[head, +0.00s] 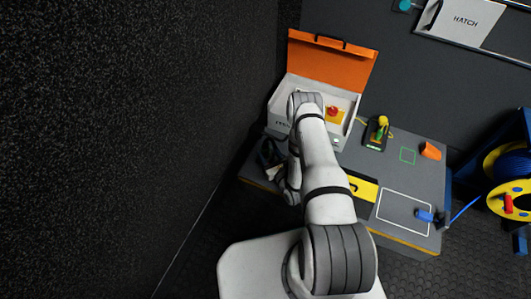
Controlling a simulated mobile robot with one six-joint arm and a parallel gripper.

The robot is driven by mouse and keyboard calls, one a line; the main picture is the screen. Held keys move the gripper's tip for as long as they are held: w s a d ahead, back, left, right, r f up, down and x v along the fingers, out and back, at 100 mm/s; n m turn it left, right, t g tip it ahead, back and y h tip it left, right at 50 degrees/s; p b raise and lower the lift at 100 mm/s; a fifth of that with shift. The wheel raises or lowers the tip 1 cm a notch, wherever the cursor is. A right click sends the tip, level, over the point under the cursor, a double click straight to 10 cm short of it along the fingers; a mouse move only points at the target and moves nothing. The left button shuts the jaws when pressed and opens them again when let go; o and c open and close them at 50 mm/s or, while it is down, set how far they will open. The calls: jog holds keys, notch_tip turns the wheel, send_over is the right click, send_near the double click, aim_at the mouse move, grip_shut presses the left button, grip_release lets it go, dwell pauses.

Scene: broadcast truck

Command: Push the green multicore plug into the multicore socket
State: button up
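My arm reaches over the workbench and bends down at its left end. My gripper (269,156) seems to be the dark shape beside the wrist at the bench's left edge. It is small and dark, so its fingers and anything between them cannot be made out. A black block (375,141) with green and yellow parts stands on the bench right of the open case. I cannot tell whether its green part is the multicore plug. I cannot make out the multicore socket for certain; my arm hides part of the bench.
A white case (344,133) with its orange lid (332,64) raised holds a red and yellow part. A blue plug (425,215) trails cable toward a yellow reel (511,202).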

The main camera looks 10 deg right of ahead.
aim_at(268, 158)
jog(key=shift+a, duration=0.15)
jog(key=c, duration=0.9)
jog(key=shift+r, duration=0.2)
grip_shut()
notch_tip(268, 158, up, 9)
jog(key=p, duration=0.4)
jog(key=w+d+r+b, duration=0.2)
jog(key=w+d+r, duration=0.3)
jog(key=w+d, duration=0.4)
jog(key=w+d+r+b, duration=0.3)
jog(key=w+d+r, duration=0.3)
jog(key=w+d, duration=0.3)
jog(key=shift+w+d, duration=0.2)
jog(key=shift+d, duration=0.3)
